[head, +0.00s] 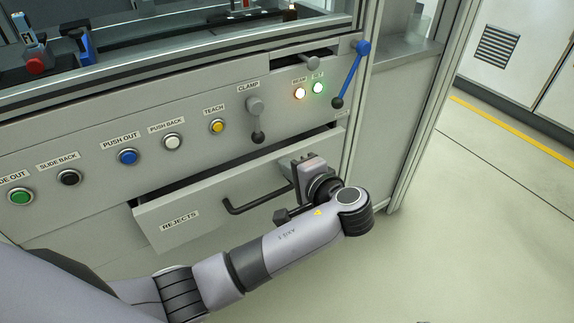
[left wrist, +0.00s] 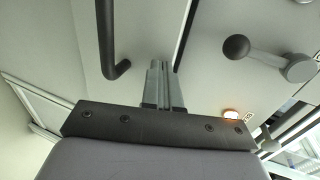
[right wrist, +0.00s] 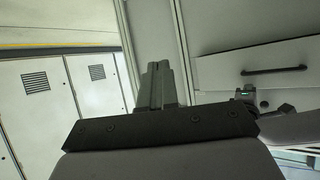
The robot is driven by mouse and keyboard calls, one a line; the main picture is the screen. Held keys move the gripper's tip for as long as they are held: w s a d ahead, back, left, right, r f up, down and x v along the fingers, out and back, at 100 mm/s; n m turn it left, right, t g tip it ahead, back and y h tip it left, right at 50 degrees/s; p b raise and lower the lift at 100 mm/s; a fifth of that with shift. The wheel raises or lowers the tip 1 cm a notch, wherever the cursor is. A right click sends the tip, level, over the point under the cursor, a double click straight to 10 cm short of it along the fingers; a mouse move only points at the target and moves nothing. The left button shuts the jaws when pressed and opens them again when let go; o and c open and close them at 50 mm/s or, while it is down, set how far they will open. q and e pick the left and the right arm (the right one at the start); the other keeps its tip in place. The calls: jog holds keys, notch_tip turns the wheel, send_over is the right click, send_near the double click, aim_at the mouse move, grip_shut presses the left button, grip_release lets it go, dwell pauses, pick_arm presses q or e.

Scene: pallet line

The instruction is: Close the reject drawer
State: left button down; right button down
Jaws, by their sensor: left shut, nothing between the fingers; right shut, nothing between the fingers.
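The reject drawer (head: 190,215), a grey front labelled REJECTS with a black bar handle (head: 250,201), stands partly open below the button panel. A dark gap shows above its front. My left gripper (head: 297,180) is shut and empty at the right part of the drawer front, beside the handle's right end. In the left wrist view its closed fingers (left wrist: 163,84) point at the grey front, beside the handle (left wrist: 108,40); whether they touch cannot be told. My right gripper (right wrist: 160,84) is shut and empty, left of the drawer front (right wrist: 222,72) in its wrist view.
Above the drawer are several buttons, a clamp lever (head: 256,120) and a blue-handled lever (head: 352,74). A small open slot (head: 303,60) is at the upper right. The cabinet post (head: 425,110) stands right of the drawer. Floor (head: 480,220) to the right is clear.

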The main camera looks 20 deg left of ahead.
aim_at(276, 153)
pick_arm(q)
jog(key=shift+w+a, duration=0.1)
pick_arm(e)
jog(key=shift+w+a+r, duration=0.15)
jog(key=shift+w+a, duration=0.1)
jog(key=shift+a, duration=0.05)
pick_arm(q)
jog(key=w+a+p, duration=0.1)
jog(key=w+a, duration=0.1)
jog(key=a, duration=0.1)
jog(key=shift+w+r, duration=0.1)
jog(key=shift+w, duration=0.05)
jog(key=shift+w+a, duration=0.2)
jog(key=shift+a, duration=0.05)
jog(key=shift+w+a, duration=0.1)
jog(key=shift+a, duration=0.05)
pick_arm(e)
jog(key=shift+s+d+f, duration=0.4)
jog(key=shift+d+f, duration=0.05)
jog(key=shift+d, duration=0.05)
